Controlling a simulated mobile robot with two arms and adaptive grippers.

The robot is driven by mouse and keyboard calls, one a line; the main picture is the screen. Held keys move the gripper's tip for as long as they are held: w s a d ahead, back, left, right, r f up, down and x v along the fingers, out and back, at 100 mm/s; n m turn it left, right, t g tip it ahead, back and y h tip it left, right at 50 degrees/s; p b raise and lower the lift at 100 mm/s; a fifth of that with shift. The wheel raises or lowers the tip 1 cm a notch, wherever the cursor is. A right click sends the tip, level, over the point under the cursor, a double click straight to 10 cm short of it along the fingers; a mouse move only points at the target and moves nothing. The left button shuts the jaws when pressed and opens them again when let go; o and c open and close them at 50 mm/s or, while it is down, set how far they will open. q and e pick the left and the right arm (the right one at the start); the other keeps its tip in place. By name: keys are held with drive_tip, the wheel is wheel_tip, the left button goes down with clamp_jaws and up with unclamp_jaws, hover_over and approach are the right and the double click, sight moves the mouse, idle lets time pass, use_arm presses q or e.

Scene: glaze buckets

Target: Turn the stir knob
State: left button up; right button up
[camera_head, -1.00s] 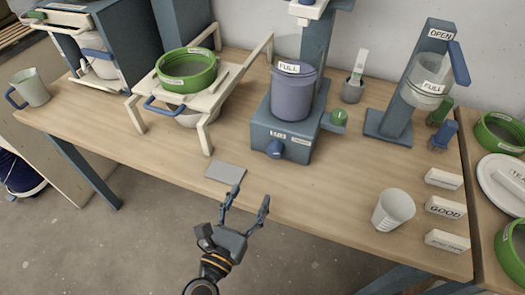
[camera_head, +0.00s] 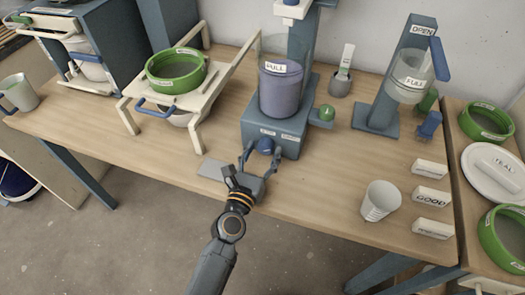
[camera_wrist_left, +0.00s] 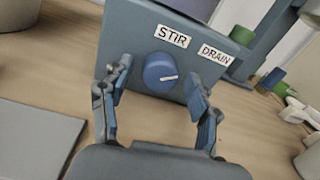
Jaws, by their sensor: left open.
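The stir knob (camera_head: 265,146) is a round blue knob on the front of the grey-blue mixer base (camera_head: 290,143). In the left wrist view the gripper (camera_wrist_left: 155,95) shows a gap around the knob. My right gripper is out of view.
A flat grey plate (camera_head: 214,168) lies left of the gripper. A white cup (camera_head: 380,201) and several label blocks (camera_head: 431,197) stand to the right. A stand with a green sieve (camera_head: 175,70) is at the left.

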use_arm(q)
drive_tip(key=c, duration=1.2)
drive_tip(key=shift+o, duration=0.2)
drive_tip(key=shift+m, duration=0.4)
drive_tip(key=m+p, duration=0.1)
drive_tip(key=m, duration=0.3)
drive_tip(key=shift+r+m+p, duration=0.15)
drive_tip(key=shift+m+p, duration=0.25)
drive_tip(key=m+p, duration=0.1)
drive_tip(key=m, duration=0.4)
drive_tip(key=shift+p, duration=0.4)
drive_tip(key=m+p, duration=0.2)
drive_tip(key=m, duration=0.3)
drive_tip(key=shift+m, duration=0.3)
drive_tip(key=m+p, duration=0.1)
drive_tip(key=m, duration=0.4)
drive_tip(key=shift+d+m+y+p, duration=0.1)
drive_tip(key=shift+m+y+p, duration=0.2)
